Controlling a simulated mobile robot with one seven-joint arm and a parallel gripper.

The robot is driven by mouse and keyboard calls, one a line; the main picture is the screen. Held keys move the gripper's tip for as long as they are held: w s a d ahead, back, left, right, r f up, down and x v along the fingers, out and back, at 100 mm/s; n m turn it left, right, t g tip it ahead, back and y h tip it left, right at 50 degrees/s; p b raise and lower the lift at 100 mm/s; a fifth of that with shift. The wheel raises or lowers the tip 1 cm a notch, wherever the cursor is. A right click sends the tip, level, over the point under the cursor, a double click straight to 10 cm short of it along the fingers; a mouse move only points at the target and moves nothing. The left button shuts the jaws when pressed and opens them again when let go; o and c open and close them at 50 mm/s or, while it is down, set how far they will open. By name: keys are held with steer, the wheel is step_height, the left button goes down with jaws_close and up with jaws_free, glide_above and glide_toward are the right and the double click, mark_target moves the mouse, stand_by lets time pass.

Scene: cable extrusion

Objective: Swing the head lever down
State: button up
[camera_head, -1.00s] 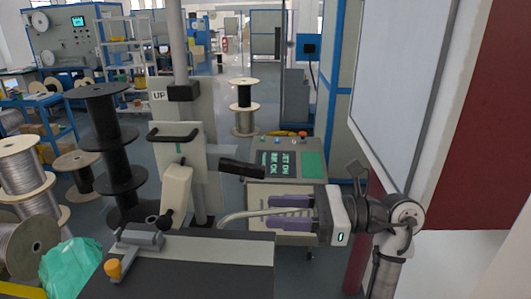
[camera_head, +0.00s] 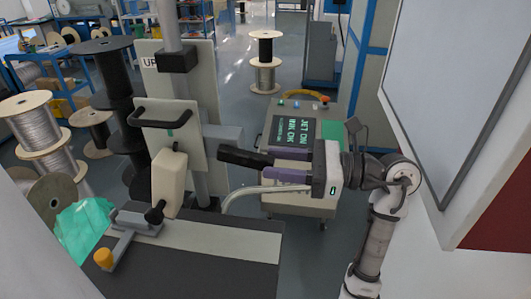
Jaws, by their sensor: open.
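The head lever, a black grip (camera_head: 245,158), sticks out to the right from the machine head on the grey column (camera_head: 182,110), sloping slightly down to its free end. My gripper (camera_head: 268,166) comes in from the right with its purple fingers pointing left. The fingers are apart, one above the other in the picture. The lever's free end overlaps the fingertips; I cannot tell whether it lies between them or in front.
A control cabinet (camera_head: 305,128) with a lit screen stands behind my gripper. A pale hose (camera_head: 240,192) curves just below the lever. The dark machine bed (camera_head: 205,262) lies in front. Cable spools (camera_head: 45,140) stand at left, and a white panel (camera_head: 445,90) at right.

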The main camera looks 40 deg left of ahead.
mark_target(265, 157)
steer(key=shift+p+x, duration=0.35)
steer(key=shift+x, duration=1.2)
steer(key=shift+c, duration=0.4)
jaws_close()
